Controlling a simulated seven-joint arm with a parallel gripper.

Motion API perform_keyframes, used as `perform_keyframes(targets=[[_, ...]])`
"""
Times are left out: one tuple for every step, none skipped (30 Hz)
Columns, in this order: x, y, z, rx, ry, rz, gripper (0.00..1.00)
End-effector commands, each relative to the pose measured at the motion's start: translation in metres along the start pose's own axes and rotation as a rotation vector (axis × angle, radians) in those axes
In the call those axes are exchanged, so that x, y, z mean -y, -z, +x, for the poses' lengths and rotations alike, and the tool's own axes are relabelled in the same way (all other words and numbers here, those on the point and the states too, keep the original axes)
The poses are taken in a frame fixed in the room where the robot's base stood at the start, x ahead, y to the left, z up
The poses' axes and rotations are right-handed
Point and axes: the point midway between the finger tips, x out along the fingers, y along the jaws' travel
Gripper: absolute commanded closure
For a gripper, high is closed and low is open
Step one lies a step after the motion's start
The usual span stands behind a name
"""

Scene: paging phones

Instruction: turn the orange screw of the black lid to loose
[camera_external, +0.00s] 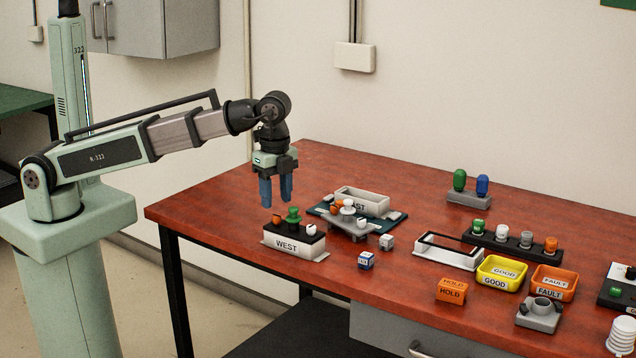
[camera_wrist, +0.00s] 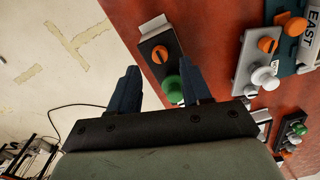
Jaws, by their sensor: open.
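The black lid (camera_external: 286,235) sits on the white WEST box (camera_external: 295,247) near the table's left edge. It carries an orange screw (camera_external: 276,218) at its left end, a green knob (camera_external: 293,215) in the middle and a white knob (camera_external: 311,229) at the right. My gripper (camera_external: 276,199) is open and empty, blue fingers pointing down above the orange-screw end, apart from it. In the wrist view the orange screw (camera_wrist: 159,54) shows a dark slot across its top, between the fingertips; the green knob (camera_wrist: 173,90) is beside the right finger. The white knob is hidden there.
Behind the lid, a grey lid (camera_external: 352,226) with orange and white knobs stands by the open EAST box (camera_external: 371,202). A small blue-and-white cube (camera_external: 366,261) and a grey cube (camera_external: 387,242) lie to the right. Yellow GOOD and orange FAULT trays stand further right.

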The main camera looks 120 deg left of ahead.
Motion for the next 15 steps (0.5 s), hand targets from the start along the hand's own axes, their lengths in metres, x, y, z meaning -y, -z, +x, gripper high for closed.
perform_keyframes(targets=[[-0.001,-0.001,0.009,0.001,-0.001,0.000,0.52],[-0.001,-0.001,0.013,0.002,-0.001,0.000,0.52],[-0.001,-0.001,0.017,0.002,-0.001,0.000,0.52],[-0.001,-0.001,0.021,0.001,-0.001,0.000,0.52],[-0.001,-0.001,0.024,0.001,-0.001,0.000,0.52],[0.000,0.000,0.028,0.001,-0.001,0.000,0.52],[0.000,0.000,0.031,0.001,-0.001,0.000,0.52],[0.000,0.000,0.033,0.001,-0.001,0.000,0.52],[0.000,0.000,0.036,0.001,-0.001,0.000,0.52],[0.000,0.000,0.038,0.001,-0.001,0.000,0.52],[0.000,0.000,0.039,0.001,0.000,0.000,0.52],[0.000,0.000,0.041,0.000,0.000,0.000,0.52],[0.000,0.000,0.042,0.000,0.000,0.000,0.52],[0.000,0.000,0.043,0.000,0.000,0.000,0.52],[0.000,0.000,0.043,0.000,0.000,0.000,0.52]])
